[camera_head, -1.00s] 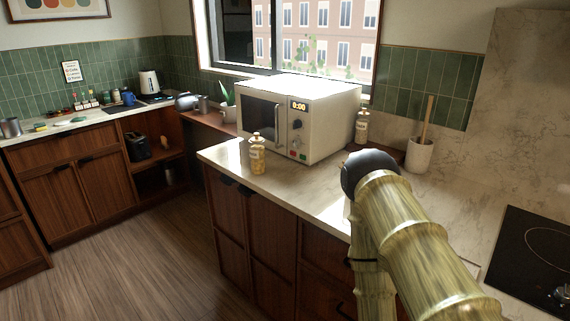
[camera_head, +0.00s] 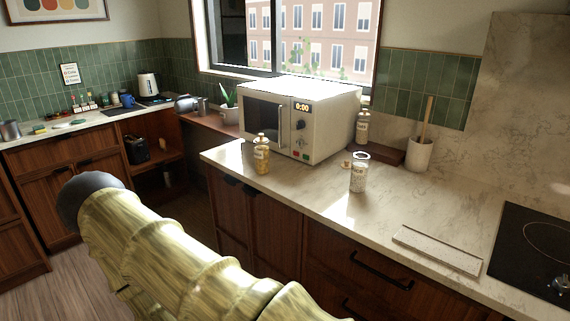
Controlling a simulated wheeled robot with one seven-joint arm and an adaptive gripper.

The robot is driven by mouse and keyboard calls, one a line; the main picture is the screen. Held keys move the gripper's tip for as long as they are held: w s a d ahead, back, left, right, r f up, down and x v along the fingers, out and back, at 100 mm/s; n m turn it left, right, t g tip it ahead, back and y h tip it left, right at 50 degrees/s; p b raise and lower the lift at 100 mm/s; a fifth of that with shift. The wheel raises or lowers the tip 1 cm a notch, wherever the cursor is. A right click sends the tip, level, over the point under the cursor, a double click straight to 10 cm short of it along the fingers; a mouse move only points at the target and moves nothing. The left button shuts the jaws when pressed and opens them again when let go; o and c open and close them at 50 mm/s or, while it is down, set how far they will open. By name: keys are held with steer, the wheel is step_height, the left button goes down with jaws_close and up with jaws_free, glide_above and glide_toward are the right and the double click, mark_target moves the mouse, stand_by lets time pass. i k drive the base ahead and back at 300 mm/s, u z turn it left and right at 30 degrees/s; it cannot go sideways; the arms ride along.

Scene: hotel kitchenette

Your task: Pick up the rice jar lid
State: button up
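A clear jar with pale contents and a label (camera_head: 359,172) stands upright on the marble counter, right of the microwave. It looks like the rice jar, but its label is too small to read surely. Its top shows a pale ring and looks open. A small tan piece (camera_head: 347,164) shows just left of the jar, partly behind it; it may be the lid or its knob, I cannot tell. My arm crosses the lower left of the view, over the floor and apart from the jar. My gripper is not visible.
A jar with yellowish contents (camera_head: 262,155) stands before the white microwave (camera_head: 300,118). Another jar (camera_head: 362,127) stands by the microwave's right side. A utensil crock (camera_head: 419,154), a flat pale tray (camera_head: 437,250) and a black cooktop (camera_head: 535,250) are further right. The counter's middle is clear.

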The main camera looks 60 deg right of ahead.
mark_target(346, 165)
steer(key=u, duration=0.15)
steer(key=i, duration=1.7)
steer(key=z, duration=2)
